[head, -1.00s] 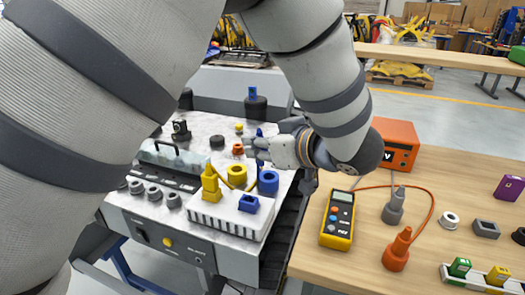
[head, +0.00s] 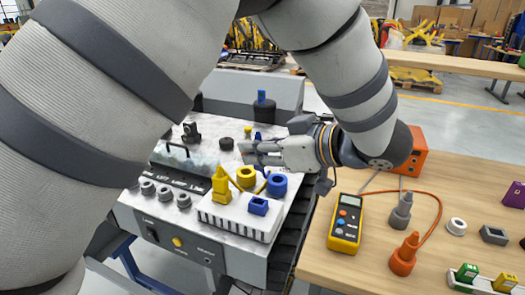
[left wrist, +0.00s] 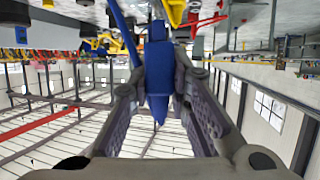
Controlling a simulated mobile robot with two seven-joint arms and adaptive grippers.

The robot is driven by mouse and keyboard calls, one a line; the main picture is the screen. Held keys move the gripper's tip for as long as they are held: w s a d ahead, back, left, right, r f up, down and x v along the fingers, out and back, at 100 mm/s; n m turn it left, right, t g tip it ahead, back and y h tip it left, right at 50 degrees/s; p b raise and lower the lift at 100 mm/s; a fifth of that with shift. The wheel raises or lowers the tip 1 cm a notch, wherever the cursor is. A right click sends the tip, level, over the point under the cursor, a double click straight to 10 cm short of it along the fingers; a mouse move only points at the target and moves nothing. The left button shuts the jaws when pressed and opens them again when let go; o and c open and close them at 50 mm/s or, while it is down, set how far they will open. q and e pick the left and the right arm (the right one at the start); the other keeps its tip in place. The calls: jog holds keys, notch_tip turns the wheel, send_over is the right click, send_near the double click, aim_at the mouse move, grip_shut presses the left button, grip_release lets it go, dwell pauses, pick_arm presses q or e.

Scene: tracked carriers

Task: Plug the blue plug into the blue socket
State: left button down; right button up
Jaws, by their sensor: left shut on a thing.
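My left gripper (head: 250,152) is shut on the blue plug (left wrist: 158,70), which sits between both fingers with its tapered end showing in the left wrist view. In the head view the fingers mostly hide the plug. The gripper is above the carrier top, behind the white block (head: 215,216). On that block are a round blue ring-shaped socket (head: 277,185) and a square blue piece with an opening (head: 258,206). The plug is apart from both. A blue cord shows beside the plug in the wrist view. My right gripper is not in view.
A yellow plug-like piece (head: 221,187) and a yellow ring (head: 246,176) stand close by on the block. A clear-topped box with a handle (head: 184,160) is to the left. The wooden table at right holds a yellow meter (head: 345,223) and an orange cone (head: 404,256).

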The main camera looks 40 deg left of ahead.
pick_arm(q)
jog(key=f+n+g, duration=0.1)
jog(key=n+g, duration=0.1)
jog(key=g, duration=0.1)
jog(key=shift+w+a+f, duration=0.15)
jog(key=shift+w+f, duration=0.1)
jog(key=shift+f, duration=0.15)
jog(key=shift+s+r+n+g+h, duration=0.2)
jog(key=shift+r+n+g+h, duration=0.1)
jog(key=shift+r, duration=0.05)
jog(key=shift+f+b, duration=0.45)
jog(key=shift+f, duration=2.6)
jog(key=shift+f, duration=0.1)
jog(key=shift+f, duration=0.9)
jog(key=shift+f, duration=0.3)
jog(key=c, duration=1.4)
grip_release()
